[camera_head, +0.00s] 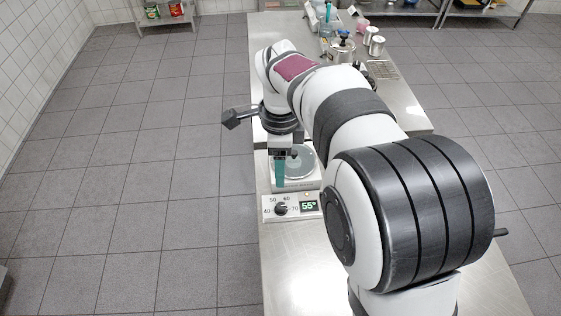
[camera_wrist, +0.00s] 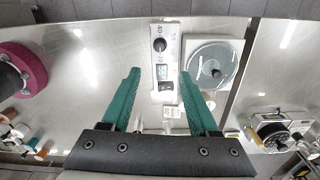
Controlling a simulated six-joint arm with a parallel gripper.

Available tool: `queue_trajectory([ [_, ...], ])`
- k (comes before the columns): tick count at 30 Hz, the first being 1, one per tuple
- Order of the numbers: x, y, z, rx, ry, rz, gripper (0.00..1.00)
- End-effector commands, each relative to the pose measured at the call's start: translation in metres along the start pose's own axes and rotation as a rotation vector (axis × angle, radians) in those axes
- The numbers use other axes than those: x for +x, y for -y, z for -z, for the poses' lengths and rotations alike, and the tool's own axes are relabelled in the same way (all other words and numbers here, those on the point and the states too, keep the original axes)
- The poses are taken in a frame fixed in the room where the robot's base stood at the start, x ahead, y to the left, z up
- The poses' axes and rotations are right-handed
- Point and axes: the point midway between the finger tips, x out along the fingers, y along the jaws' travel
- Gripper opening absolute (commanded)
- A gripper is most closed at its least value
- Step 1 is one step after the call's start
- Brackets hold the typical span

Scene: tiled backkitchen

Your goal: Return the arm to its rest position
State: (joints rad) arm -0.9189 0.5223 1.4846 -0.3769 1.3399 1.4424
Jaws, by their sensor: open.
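My arm reaches out over the steel bench in the head view, bent so that my gripper (camera_head: 279,172) points down near a hotplate device. In the wrist view my gripper (camera_wrist: 158,98) shows two green fingers standing well apart, with nothing held between them. Below the fingers is the device's white control panel (camera_wrist: 165,62) with a knob and a small display. The same control panel (camera_head: 292,208) shows in the head view, its display reading 55°. The round plate (camera_wrist: 213,65) lies to the right of the fingers in the wrist view.
The steel bench (camera_head: 290,270) runs away from me, with bare metal near its front. Metal canisters (camera_head: 376,45) and a pot (camera_head: 342,48) stand farther back. In the wrist view a magenta round thing (camera_wrist: 22,68) is at the left and a machine (camera_wrist: 280,130) at the right.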

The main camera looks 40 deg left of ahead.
Motion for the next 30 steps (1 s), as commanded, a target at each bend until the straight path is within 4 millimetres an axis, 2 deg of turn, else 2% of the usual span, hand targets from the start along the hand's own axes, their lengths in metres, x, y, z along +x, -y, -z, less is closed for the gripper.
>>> queue_trajectory([
  [6,-0.002,-0.002,0.004,-0.002,0.001,0.000,0.61],
  [8,-0.010,-0.009,0.023,-0.012,0.008,-0.001,0.61],
  [9,-0.019,-0.021,0.044,-0.028,0.016,-0.001,0.61],
  [11,-0.037,-0.050,0.086,-0.068,0.033,0.001,0.61],
  [12,-0.047,-0.078,0.114,-0.101,0.047,0.004,0.61],
  [13,-0.053,-0.102,0.133,-0.129,0.059,0.008,0.61],
  [14,-0.057,-0.128,0.148,-0.158,0.069,0.015,0.61],
  [15,-0.060,-0.163,0.163,-0.198,0.084,0.025,0.61],
  [16,-0.060,-0.188,0.170,-0.229,0.091,0.036,0.61],
  [18,-0.053,-0.241,0.175,-0.296,0.107,0.063,0.61],
  [21,-0.039,-0.286,0.169,-0.367,0.115,0.095,0.61],
  [24,-0.031,-0.304,0.163,-0.405,0.117,0.109,0.61],
  [30,-0.029,-0.307,0.162,-0.417,0.119,0.111,0.61],
])
